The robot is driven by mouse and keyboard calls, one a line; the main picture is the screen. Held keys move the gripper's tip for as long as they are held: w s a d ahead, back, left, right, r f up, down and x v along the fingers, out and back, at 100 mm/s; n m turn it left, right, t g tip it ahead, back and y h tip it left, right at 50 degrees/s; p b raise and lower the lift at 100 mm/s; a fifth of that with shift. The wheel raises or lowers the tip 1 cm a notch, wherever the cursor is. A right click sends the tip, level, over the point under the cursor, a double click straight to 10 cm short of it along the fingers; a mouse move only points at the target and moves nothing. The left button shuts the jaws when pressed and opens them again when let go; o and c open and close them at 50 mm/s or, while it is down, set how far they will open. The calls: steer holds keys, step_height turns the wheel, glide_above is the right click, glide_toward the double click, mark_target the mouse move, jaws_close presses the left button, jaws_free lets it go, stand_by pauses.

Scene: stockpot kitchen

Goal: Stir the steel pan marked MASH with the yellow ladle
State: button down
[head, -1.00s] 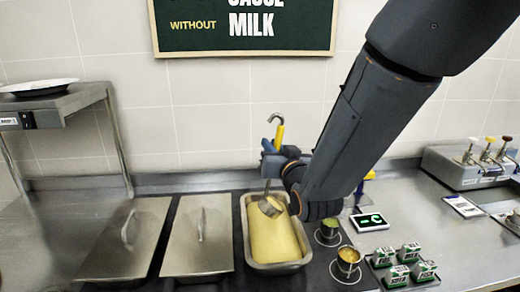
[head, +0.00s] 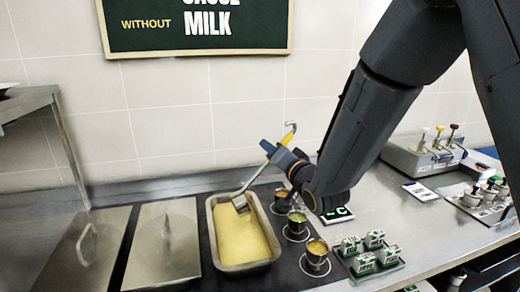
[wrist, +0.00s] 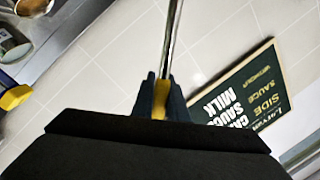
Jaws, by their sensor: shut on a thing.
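The yellow ladle (head: 288,138) has a yellow handle with a hooked top and a steel shaft. My gripper (head: 275,152) is shut on the handle, above and to the right of the pan. The ladle slants down to the left, and its steel bowl (head: 240,202) is at the mash surface near the back of the pan. The open steel pan (head: 213,240) holds smooth pale-yellow mash (head: 243,237); no MASH marking is readable. In the wrist view the ladle's yellow handle (wrist: 160,98) sits between the blue-grey fingertips, with the steel shaft rising out of frame.
Two lidded pans (head: 165,245) stand left of the open pan. Several small sauce cups (head: 297,222) stand close to its right, beside small green-and-white cartons (head: 363,262). A steel shelf (head: 28,102) is at left. A pump dispenser unit (head: 425,158) is at back right.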

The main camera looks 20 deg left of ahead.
steer(key=w+d+f+m+b, duration=0.4)
steer(key=w+d+f+m, duration=0.1)
steer(key=d+f+m, duration=0.1)
step_height(320, 180, down, 2)
steer(key=shift+w+d+f+m, duration=0.2)
steer(key=shift+w+d+m, duration=0.1)
steer(key=shift+m, duration=0.4)
stand_by(0.3)
stand_by(1.2)
